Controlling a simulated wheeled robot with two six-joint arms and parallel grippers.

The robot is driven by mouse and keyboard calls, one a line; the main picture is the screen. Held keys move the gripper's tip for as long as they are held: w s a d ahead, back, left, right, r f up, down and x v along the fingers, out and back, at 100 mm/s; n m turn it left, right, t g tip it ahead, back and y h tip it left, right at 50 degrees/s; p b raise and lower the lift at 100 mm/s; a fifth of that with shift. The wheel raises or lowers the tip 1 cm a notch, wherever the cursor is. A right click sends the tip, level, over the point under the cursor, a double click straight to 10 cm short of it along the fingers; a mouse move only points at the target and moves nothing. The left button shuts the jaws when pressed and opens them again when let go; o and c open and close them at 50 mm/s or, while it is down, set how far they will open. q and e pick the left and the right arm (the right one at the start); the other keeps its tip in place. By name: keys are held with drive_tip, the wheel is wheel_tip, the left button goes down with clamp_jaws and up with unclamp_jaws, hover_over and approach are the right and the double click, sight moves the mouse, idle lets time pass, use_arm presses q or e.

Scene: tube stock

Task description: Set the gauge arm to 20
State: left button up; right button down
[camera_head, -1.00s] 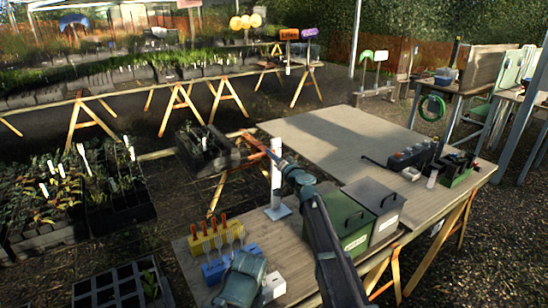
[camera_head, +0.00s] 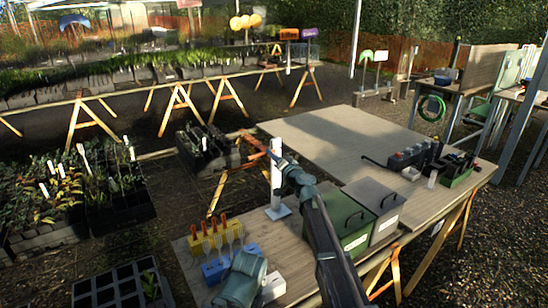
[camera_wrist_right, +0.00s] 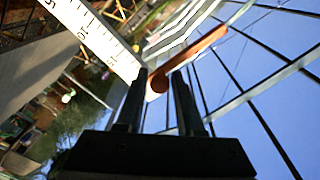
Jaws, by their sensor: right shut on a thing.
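The gauge is a white upright post (camera_head: 277,190) on a pale blue foot, standing on the near table left of the green box. An orange-red gauge arm (camera_head: 253,144) sticks out from its upper part toward the left. My right gripper (camera_head: 272,156) is at the post's upper part, by the arm. In the right wrist view the gripper (camera_wrist_right: 155,80) is shut on the orange arm (camera_wrist_right: 200,49), whose rounded end sits between the fingertips. The white scale (camera_wrist_right: 95,35) with black marks runs beside it; the value at the arm cannot be read. My left gripper is not in view.
A green box (camera_head: 335,222) and a grey box (camera_head: 372,205) stand right of the post. A yellow rack (camera_head: 213,241) and a blue rack (camera_head: 214,272) stand at the table's near left. The wooden board (camera_head: 335,140) behind is mostly clear.

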idle(0.5)
drive_tip(key=shift+r, duration=0.2)
drive_tip(key=c, duration=0.7)
unclamp_jaws()
drive_tip(key=shift+f, duration=0.1)
drive_tip(key=shift+s, duration=0.1)
drive_tip(key=v, duration=1.3)
drive_tip(key=shift+s, duration=0.35)
drive_tip(key=shift+d, duration=0.1)
